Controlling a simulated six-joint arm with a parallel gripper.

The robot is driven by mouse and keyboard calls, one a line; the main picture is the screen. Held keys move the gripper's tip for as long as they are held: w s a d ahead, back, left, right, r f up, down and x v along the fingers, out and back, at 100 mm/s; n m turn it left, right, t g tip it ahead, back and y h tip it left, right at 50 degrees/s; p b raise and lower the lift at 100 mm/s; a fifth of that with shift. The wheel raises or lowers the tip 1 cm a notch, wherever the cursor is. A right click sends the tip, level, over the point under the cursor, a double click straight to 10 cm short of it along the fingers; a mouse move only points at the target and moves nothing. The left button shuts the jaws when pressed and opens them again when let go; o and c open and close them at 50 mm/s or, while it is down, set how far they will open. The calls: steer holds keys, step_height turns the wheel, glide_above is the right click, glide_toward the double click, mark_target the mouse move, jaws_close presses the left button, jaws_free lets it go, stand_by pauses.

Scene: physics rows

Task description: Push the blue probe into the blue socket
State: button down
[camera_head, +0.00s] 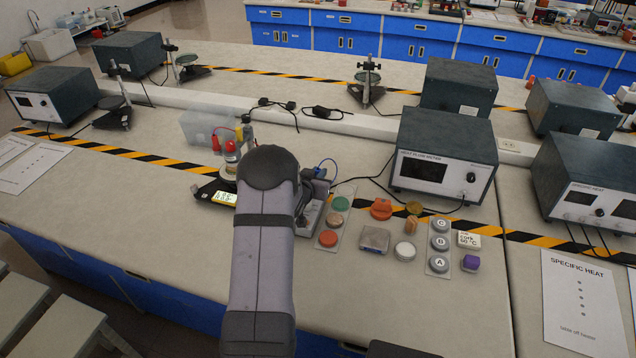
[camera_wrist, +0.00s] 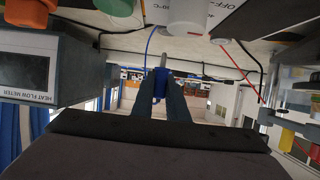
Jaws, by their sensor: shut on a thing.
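My gripper (camera_wrist: 163,88) shows in the wrist view, its two dark fingers shut on the blue probe (camera_wrist: 160,84). The probe's thin metal tip (camera_wrist: 164,60) sticks out beyond the fingertips, and a blue lead (camera_wrist: 149,42) runs near it. I cannot make out the blue socket for certain in either view.
The heat flow meter (camera_head: 444,156) stands right of my arm. A tray of coloured discs (camera_head: 335,218), several small samples and lettered weights (camera_head: 440,242) lie in front of it. Left of the arm are a stand with red-capped parts (camera_head: 231,153) and a clear box (camera_head: 203,127).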

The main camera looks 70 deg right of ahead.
mark_target(317, 169)
steer(key=shift+r+b, duration=0.35)
steer(key=shift+r, duration=2.2)
steer(key=w+a+r+p, duration=0.1)
steer(key=w+a+p, duration=0.2)
steer(key=w, duration=0.7)
steer(key=w+a+r+p, duration=0.2)
steer(key=w+a+p, duration=0.1)
steer(key=w, duration=0.8)
steer(key=shift+a, duration=0.9)
step_height(317, 169, down, 4)
steer(key=b, duration=0.4)
steer(key=shift+f+b, duration=0.2)
steer(key=shift+b, duration=0.2)
steer(key=shift+r+p, duration=0.35)
steer(key=shift+f+b, duration=0.9)
steer(key=shift+f, duration=0.8)
